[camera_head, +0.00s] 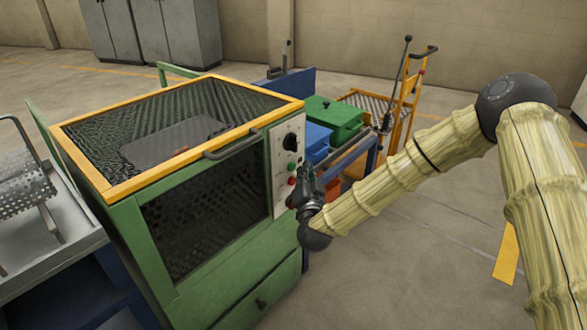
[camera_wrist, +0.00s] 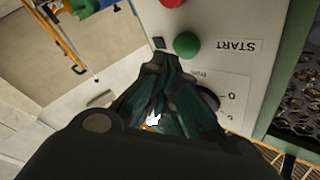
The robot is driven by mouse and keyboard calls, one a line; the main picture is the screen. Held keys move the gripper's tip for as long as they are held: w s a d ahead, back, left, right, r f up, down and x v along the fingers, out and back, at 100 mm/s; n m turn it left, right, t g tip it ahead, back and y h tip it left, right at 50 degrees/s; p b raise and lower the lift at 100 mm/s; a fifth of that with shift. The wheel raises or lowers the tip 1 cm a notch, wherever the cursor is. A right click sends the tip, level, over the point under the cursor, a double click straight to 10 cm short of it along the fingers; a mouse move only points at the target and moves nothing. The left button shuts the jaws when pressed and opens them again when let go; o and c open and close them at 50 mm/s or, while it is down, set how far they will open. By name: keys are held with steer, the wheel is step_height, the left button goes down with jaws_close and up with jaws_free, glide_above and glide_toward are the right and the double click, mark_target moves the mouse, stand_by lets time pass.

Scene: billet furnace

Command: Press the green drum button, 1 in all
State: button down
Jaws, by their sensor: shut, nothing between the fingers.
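The green drum button (camera_wrist: 187,44) sits on the pale control panel beside an upside-down START label in the wrist view. In the head view the green button (camera_head: 292,167) shows on the panel of the green meshed drum machine (camera_head: 150,235). A red button (camera_wrist: 171,3) is beside it, cut by the picture edge. My gripper (camera_wrist: 165,62) is shut and empty, its tips close to the green button in the wrist picture. I cannot tell whether they touch it. In the head view my gripper (camera_head: 306,172) is just right of the buttons.
A black knob (camera_head: 290,141) sits higher on the panel. The machine's lid handle (camera_head: 232,145) juts out nearby. A bench with green (camera_head: 332,120) and blue boxes stands behind my gripper, with a yellow trolley (camera_head: 405,95) beyond. A metal tray table is at left. Floor at right is open.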

steer(key=shift+w+a, duration=0.1)
stand_by(0.7)
steer(key=shift+w+a, duration=0.15)
steer(key=shift+a, duration=0.15)
